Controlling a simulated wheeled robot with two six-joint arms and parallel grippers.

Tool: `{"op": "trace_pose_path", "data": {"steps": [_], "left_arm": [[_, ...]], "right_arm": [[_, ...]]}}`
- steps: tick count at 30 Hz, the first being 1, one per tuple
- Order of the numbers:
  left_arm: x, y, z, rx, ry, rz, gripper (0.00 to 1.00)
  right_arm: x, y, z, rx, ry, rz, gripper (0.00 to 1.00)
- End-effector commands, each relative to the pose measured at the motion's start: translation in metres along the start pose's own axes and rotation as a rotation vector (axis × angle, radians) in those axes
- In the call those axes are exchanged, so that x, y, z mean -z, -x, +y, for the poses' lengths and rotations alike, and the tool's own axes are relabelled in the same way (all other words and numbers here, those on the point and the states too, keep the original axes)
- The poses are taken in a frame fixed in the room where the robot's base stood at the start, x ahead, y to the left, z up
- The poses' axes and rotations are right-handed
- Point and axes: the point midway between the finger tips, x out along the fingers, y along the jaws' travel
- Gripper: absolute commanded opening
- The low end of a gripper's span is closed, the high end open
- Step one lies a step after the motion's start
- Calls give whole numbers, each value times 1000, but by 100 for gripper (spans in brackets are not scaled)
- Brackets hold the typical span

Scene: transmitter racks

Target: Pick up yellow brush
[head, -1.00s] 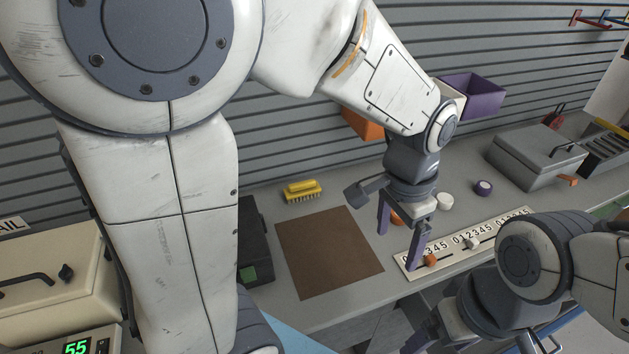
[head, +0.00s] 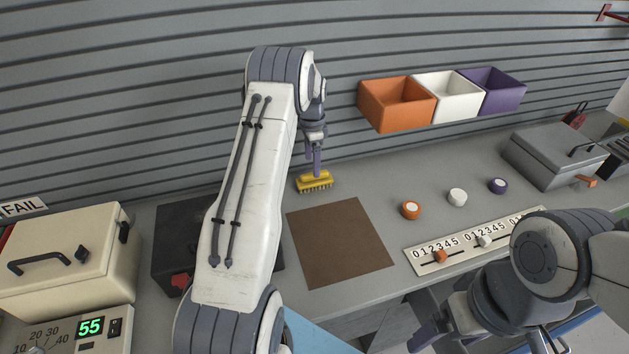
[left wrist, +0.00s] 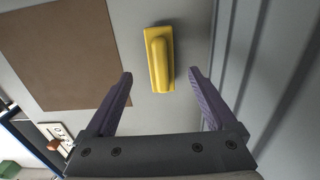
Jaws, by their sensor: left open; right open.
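The yellow brush (head: 314,181) lies bristles down on the grey bench, just behind the brown mat. In the left wrist view the brush (left wrist: 159,60) shows from above with its raised handle, ahead of and between the two purple fingers. My left gripper (head: 317,165) is over the brush in the head view, pointing down. In the left wrist view my left gripper (left wrist: 160,88) is open, with nothing between its fingertips but the near end of the brush close by. I cannot tell the exact height gap. My right gripper (head: 485,345) is low at the front right, partly cut off, away from the brush.
The brown mat (head: 338,242) lies in front of the brush. The slatted wall (head: 180,110) rises close behind. Orange (head: 397,108), white (head: 450,100) and purple (head: 500,92) bins hang at the back right. A dark box (head: 180,235) stands left of my left arm.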

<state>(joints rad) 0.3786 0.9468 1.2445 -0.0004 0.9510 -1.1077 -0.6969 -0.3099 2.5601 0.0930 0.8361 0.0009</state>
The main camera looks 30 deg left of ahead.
Motion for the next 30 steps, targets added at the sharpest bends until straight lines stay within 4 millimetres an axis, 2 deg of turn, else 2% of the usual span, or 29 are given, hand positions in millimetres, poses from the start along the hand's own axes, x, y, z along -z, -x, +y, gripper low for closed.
{"op": "trace_pose_path", "data": {"steps": [3, 11, 15, 19, 28, 29, 30], "left_arm": [[0, -16, 1, -3, 0, -1, 90], [3, -36, 1, -3, 0, -1, 90], [7, -54, 0, -3, 1, -1, 90], [7, -72, -1, -2, 1, -1, 90], [7, -80, -1, 1, 1, 1, 90], [7, -80, -1, 1, 1, 1, 86], [7, -80, -1, 1, 1, 1, 71]], "right_arm": [[0, 8, -1, 0, -1, 0, 87], [1, 18, -1, 0, -1, 0, 87], [2, 32, -2, 0, -2, 0, 87], [2, 37, -3, 0, -2, 0, 87], [2, 37, -3, 0, -2, 0, 87], [2, 37, -3, 0, -2, 0, 87], [2, 37, -3, 0, -2, 0, 87]]}}
